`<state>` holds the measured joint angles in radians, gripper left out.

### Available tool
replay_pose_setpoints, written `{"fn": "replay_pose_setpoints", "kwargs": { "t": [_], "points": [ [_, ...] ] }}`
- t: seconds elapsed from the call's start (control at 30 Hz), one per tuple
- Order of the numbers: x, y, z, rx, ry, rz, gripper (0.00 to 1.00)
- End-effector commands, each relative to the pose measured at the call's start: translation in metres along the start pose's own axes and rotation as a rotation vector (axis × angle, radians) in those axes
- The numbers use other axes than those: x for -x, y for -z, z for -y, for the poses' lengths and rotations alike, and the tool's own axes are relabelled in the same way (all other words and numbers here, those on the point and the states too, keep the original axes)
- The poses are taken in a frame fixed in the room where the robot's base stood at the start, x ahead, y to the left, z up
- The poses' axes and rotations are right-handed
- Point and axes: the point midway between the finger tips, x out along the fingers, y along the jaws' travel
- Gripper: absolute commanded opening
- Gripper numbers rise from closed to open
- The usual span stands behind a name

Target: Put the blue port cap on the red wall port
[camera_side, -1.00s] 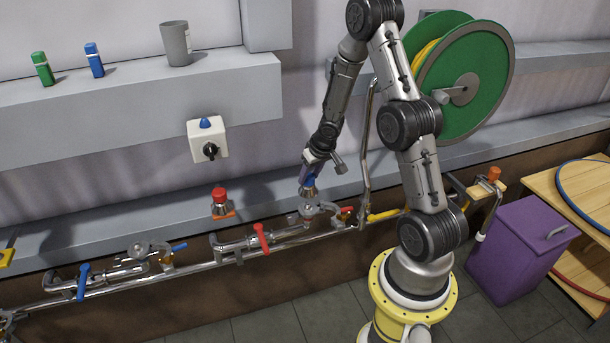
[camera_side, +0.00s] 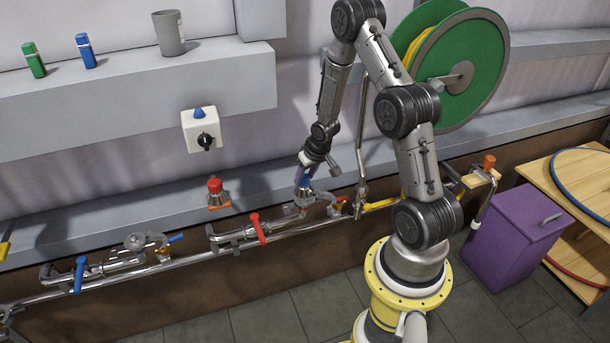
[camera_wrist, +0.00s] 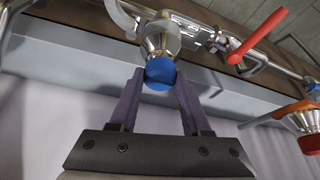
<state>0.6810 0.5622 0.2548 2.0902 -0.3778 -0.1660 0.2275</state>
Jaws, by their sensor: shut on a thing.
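The blue port cap (camera_wrist: 160,73) shows in the wrist view as a blue top with a silver cone, between the two purple fingers of my gripper (camera_wrist: 158,88). My gripper (camera_side: 304,184) is shut on it and points down at the right end of the red-handled pipe. In the wrist view, the cap's silver cone meets the pipe fitting. I cannot tell whether it is fully seated. The red-handled valve (camera_side: 258,228) marks the red wall port's pipe run. The port's mouth is hidden under the cap and fingers.
A red cap (camera_side: 215,186) sits on an orange bracket to the left. A blue-handled valve (camera_side: 81,273) is farther left on the pipe. A switch box (camera_side: 201,130) is on the wall. A bent vertical pipe (camera_side: 362,160) stands close right of my gripper.

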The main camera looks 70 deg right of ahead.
Motion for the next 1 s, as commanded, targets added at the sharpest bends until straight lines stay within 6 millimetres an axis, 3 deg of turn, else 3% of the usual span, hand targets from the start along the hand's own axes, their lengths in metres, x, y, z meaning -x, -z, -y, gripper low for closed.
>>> {"fn": "replay_pose_setpoints", "kwargs": {
  "t": [1.0],
  "points": [
    [-0.015, -0.006, 0.0, 0.0, 0.0, -0.002, 0.0]
  ]
}}
